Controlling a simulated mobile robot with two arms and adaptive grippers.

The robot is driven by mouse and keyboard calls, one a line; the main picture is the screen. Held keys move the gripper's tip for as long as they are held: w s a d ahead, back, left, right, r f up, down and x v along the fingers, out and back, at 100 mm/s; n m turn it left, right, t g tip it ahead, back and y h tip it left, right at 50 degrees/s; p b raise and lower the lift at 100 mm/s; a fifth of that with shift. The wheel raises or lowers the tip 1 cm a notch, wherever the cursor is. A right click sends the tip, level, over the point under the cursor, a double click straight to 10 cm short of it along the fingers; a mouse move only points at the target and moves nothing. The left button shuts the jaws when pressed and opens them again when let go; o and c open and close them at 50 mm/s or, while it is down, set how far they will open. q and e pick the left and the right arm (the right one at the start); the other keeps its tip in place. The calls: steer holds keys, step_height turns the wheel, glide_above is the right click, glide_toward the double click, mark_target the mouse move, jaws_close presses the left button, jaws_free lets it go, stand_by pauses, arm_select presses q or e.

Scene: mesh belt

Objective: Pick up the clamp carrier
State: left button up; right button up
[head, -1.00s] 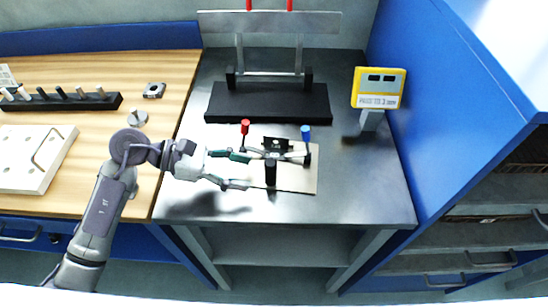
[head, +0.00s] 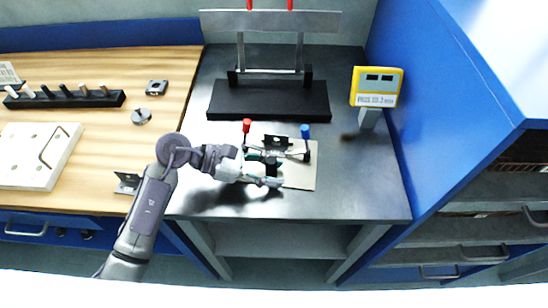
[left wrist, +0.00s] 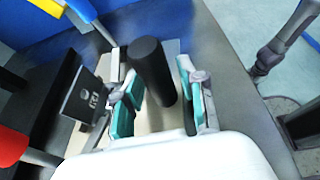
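The clamp carrier (head: 290,151) lies on a beige plate (head: 303,176) on the dark metal table. It has a metal crossbar with a red knob (head: 246,126) at its left end and a blue knob (head: 305,131) at its right. A black upright handle (left wrist: 152,68) stands at its near side in the left wrist view, beside a small black marked plate (left wrist: 88,98). My left gripper (head: 265,174) is at the handle. In the left wrist view its teal-padded fingers (left wrist: 157,105) are apart, one on each side of the handle, with a visible gap at the right. My right gripper is not in view.
Behind the carrier stands a black base (head: 268,101) with a metal frame. A yellow-framed display (head: 376,87) stands at the right near the blue cabinet. The wooden bench at left holds a black peg rack (head: 65,99) and a white board (head: 38,155). The table's front is clear.

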arm_select(q)
jaws_close()
steer(key=shift+r, duration=0.15)
